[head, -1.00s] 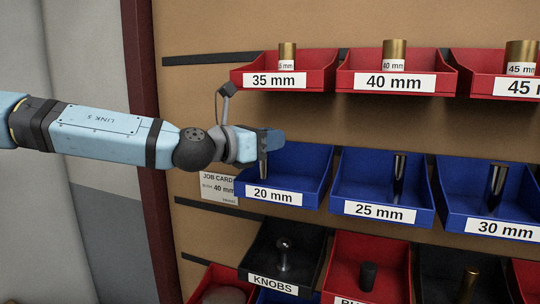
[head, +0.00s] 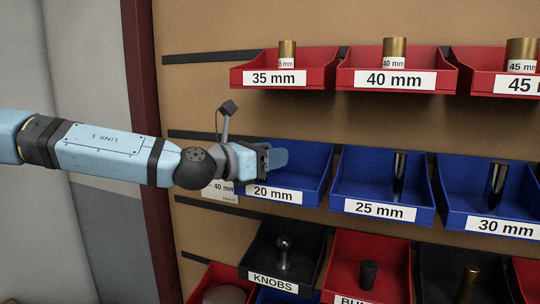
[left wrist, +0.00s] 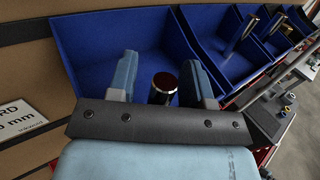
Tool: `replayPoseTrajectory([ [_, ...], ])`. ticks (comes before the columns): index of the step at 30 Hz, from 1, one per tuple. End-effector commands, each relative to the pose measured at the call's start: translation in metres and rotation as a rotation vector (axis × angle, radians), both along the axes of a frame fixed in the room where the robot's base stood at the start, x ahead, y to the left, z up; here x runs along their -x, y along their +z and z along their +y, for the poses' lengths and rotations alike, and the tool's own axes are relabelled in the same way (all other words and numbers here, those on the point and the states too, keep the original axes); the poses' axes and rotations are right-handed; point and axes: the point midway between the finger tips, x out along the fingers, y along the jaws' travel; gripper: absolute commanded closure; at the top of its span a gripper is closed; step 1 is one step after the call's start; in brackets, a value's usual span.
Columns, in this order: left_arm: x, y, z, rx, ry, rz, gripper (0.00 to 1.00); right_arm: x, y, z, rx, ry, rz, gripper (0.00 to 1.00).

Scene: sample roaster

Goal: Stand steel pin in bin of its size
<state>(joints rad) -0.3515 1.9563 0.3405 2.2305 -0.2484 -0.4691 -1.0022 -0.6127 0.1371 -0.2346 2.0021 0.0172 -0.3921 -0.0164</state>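The 20 mm bin (head: 312,172) is the blue bin at the left of the middle row. My left gripper (head: 276,158) reaches into it from the left. In the left wrist view a steel pin (left wrist: 164,84) with a dark reddish top stands between the fingers (left wrist: 162,76) of this gripper. A gap shows beside the pin, so the gripper looks open around it. The pin's foot is hidden behind the gripper body, and in the head view the gripper hides the pin. My right gripper is out of view.
Steel pins stand in the 25 mm bin (head: 420,205) and the 30 mm bin (head: 455,200) to the right. Red bins with brass pieces (head: 395,53) are above. The knobs bin (head: 255,262) is below. A job card (head: 222,188) is partly behind my wrist.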

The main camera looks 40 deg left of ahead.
Motion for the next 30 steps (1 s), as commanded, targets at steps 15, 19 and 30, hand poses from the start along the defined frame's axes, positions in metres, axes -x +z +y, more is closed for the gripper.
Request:
replayPoseTrajectory([
  [15, 0.03, 0.006, 0.01, 0.004, -0.001, -0.004, 0.54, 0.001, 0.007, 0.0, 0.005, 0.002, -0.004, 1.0],
  [19, 0.038, 0.006, 0.016, 0.0, 0.004, -0.003, 0.54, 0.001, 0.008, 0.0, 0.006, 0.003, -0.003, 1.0],
  [30, 0.06, 0.005, 0.022, -0.001, 0.0, -0.005, 0.54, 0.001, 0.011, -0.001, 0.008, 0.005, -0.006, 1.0],
])
